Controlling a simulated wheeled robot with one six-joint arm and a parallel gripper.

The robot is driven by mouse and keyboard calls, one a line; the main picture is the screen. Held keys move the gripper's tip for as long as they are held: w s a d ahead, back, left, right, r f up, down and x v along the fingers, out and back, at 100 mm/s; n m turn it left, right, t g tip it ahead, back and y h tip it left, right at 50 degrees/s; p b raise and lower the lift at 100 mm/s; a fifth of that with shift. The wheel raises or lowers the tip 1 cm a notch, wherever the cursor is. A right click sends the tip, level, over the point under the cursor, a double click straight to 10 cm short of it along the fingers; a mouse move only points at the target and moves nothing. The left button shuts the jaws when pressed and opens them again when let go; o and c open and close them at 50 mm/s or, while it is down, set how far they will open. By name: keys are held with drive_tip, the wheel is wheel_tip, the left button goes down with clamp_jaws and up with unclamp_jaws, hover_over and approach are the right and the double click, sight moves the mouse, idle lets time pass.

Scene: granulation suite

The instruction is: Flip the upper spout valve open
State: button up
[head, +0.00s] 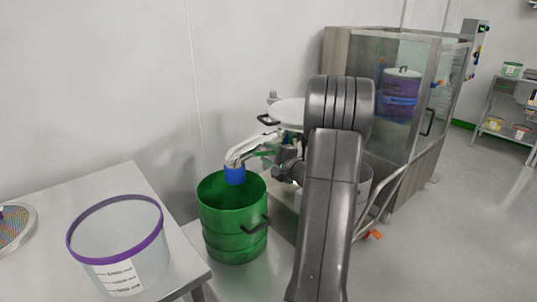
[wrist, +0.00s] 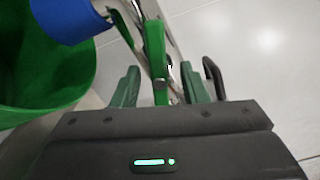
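A metal spout (head: 241,148) with a blue sleeve (head: 235,175) at its end points down into a green drum (head: 233,220). In the wrist view, a long green valve lever (wrist: 155,50) stands between the two green fingers of my gripper (wrist: 160,86). The fingers are apart, with a gap on each side of the lever. The blue sleeve also shows at the upper left (wrist: 68,20). In the head view, my gripper (head: 271,151) is small beside the spout, and my arm hides much of the valve area. I cannot tell the lever's full angle.
A steel table (head: 105,185) at the left holds a clear tub with a purple rim (head: 115,245) and a round sieve (head: 15,230). A glass-walled cabinet (head: 415,120) stands behind my arm. A black handle (wrist: 213,77) is close right of my gripper. Floor is open at right.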

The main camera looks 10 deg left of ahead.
clamp_jaws()
drive_tip(key=shift+f+b, duration=0.25)
drive_tip(key=shift+b, duration=0.45)
drive_tip(key=shift+a+f+n+b, duration=0.1)
drive_tip(key=shift+n+b, duration=0.5)
drive_tip(key=shift+b, duration=0.55)
drive_tip(key=n+b, duration=0.1)
drive_tip(key=b, duration=0.1)
drive_tip(key=shift+b, duration=0.35)
drive_tip(key=shift+r+b, duration=0.3)
unclamp_jaws()
